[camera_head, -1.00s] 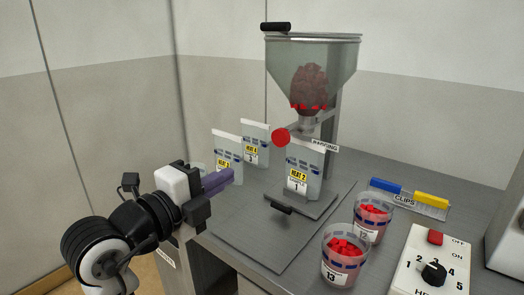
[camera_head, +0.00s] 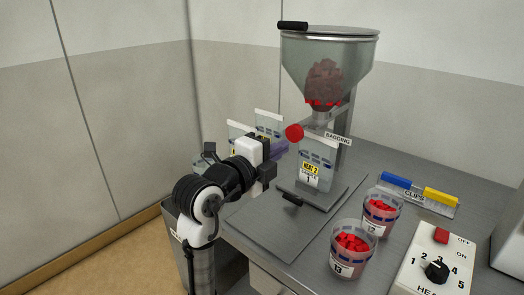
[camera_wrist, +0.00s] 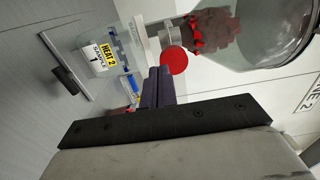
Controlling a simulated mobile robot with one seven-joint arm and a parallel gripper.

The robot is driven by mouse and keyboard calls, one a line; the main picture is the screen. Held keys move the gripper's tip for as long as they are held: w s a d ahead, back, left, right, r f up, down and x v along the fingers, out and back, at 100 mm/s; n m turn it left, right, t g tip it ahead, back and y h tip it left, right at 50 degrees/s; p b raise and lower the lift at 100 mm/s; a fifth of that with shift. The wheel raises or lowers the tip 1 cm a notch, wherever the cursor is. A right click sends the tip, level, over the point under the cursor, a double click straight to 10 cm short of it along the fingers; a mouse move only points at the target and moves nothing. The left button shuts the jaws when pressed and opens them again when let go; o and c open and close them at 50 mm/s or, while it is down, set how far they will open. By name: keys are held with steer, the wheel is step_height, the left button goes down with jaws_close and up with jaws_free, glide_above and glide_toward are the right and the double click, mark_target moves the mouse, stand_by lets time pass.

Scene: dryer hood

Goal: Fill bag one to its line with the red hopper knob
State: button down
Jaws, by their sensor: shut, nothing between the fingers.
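The clear hopper (camera_head: 322,75) holds brown material with red pieces at its outlet. Its round red knob (camera_head: 294,132) sits at the front of the outlet and also shows in the wrist view (camera_wrist: 173,61). Bag one (camera_head: 316,160), labelled HEAT 2 SAMPLE 1, stands upright under the outlet; its label shows in the wrist view (camera_wrist: 101,55). I cannot make out any contents in it. My gripper (camera_head: 281,147) is shut and empty, with its purple fingers just below and left of the knob. In the wrist view the fingertips (camera_wrist: 158,72) are close to the knob; contact cannot be told.
Two more bags (camera_head: 268,124) stand behind my gripper, partly hidden. Cups of red pieces (camera_head: 380,212) (camera_head: 351,248), a clips tray (camera_head: 416,196) and a heat control box (camera_head: 432,262) are at the right. The front left of the bench is bare.

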mark_target(292, 141)
steer(key=shift+x, duration=0.85)
steer(key=b+x, duration=0.1)
steer(key=x, duration=0.2)
steer(key=shift+w+f, duration=0.1)
steer(key=shift+f, duration=0.05)
steer(key=shift+r, duration=0.25)
steer(key=shift+d, duration=0.25)
stand_by(6.2)
